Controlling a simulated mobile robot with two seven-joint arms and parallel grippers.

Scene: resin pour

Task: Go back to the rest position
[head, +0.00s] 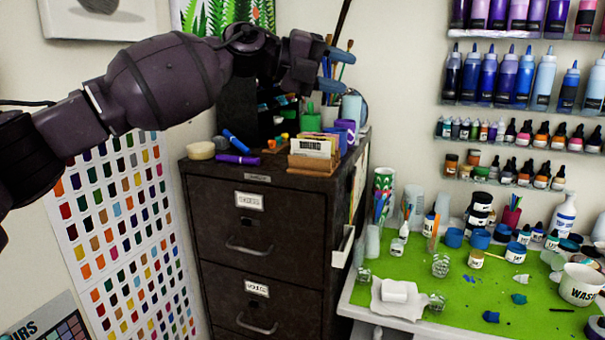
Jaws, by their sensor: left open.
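My left gripper (326,68) is in the head view at the upper middle, at the end of my dark arm that comes in from the left. Its blue-tipped fingers are apart with nothing visible between them. It appears in front of or above the top of the dark filing cabinet (262,205); the exact gap to the things there is hard to tell. My right gripper is not in view.
The cabinet top holds a wooden card box (313,160), markers (238,159), a green cup (311,122) and brushes. At right, a table with a green mat (395,265) carries jars, a white cup (581,285) and bottles. Bottle shelves (500,105) line the wall.

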